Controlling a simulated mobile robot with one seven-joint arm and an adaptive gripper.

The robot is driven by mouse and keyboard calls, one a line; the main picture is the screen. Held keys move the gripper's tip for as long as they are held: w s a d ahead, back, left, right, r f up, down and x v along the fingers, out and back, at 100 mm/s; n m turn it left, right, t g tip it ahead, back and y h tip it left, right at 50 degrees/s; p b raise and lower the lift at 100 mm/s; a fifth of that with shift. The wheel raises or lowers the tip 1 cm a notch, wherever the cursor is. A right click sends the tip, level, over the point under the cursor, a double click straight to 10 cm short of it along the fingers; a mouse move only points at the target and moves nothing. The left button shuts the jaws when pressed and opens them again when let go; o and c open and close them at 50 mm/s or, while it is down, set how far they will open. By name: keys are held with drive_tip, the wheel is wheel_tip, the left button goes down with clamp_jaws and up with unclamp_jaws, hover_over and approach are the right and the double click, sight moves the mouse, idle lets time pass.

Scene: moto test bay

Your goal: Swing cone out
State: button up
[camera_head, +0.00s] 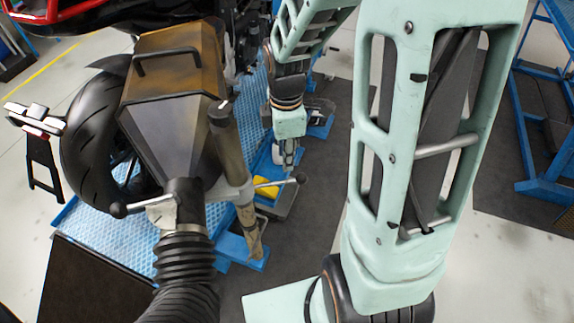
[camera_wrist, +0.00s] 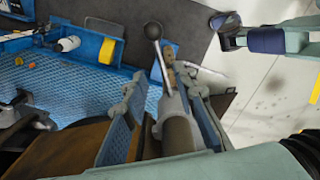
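The cone (camera_head: 172,95) is a brown and dark tapered hood with a bar handle on top, behind the motorcycle's rear wheel. Its narrow end meets a black ribbed hose (camera_head: 185,265). A grey clamp with ball-ended levers (camera_head: 237,192) joins the hose end to an upright brown post (camera_head: 228,140). My gripper (camera_head: 289,160) is just above the right lever's ball knob. In the wrist view my gripper's fingers (camera_wrist: 160,82) are apart, with a grey lever and its ball knob (camera_wrist: 153,30) between and beyond them. I cannot tell whether they touch. The cone is mostly hidden there.
The motorcycle's rear tyre (camera_head: 88,140) stands close on the left, over a blue perforated platform (camera_head: 118,240). A yellow block (camera_head: 266,187) lies in a blue holder near the post. A blue-framed bench (camera_head: 545,150) stands at right.

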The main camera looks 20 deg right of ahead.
wheel_tip(320, 180, down, 10)
drive_tip(key=shift+w+r, duration=0.1)
drive_tip(key=shift+r, duration=0.1)
idle(0.3)
clamp_jaws()
